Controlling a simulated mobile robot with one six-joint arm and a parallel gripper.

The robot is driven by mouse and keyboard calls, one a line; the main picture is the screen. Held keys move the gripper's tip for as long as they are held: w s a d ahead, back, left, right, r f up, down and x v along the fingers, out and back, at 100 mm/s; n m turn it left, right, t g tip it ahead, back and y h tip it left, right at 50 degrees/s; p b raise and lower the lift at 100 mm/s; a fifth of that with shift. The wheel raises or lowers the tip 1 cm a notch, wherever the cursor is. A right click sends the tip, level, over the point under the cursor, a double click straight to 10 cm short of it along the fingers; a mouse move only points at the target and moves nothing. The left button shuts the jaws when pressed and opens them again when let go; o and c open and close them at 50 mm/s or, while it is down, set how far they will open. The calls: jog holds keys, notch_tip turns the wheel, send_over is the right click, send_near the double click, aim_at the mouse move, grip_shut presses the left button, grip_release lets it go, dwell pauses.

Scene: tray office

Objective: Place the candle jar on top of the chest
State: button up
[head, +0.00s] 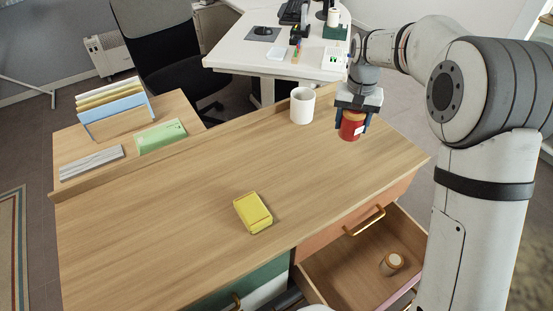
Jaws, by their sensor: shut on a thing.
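My gripper (357,108) is shut on a red jar with a tan lid and a pale label, which looks like the candle jar (350,129). The fingers hold it from above, on either side of its upper part. The jar is upright at the back right of the wooden chest top (180,225). I cannot tell whether its base touches the wood. The gripper hides part of the lid.
A white mug (302,105) stands left of the jar. A yellow box (253,213) lies mid-top. An open drawer (345,268) at the right front holds a small lidded jar (391,263). A file rack (115,107) and green booklet (160,136) are at left. The left-centre top is clear.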

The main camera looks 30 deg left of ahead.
jog(key=shift+a+f, duration=0.1)
jog(key=shift+a, duration=0.1)
notch_tip(320, 180, down, 10)
jog(key=shift+r+b, duration=0.1)
jog(key=shift+b, duration=0.4)
jog(key=shift+r, duration=0.1)
jog(key=o, duration=1.2)
notch_tip(320, 180, up, 12)
jog(key=shift+d+r+p, duration=0.1)
jog(key=shift+d+p, duration=0.05)
jog(key=shift+p, duration=0.45)
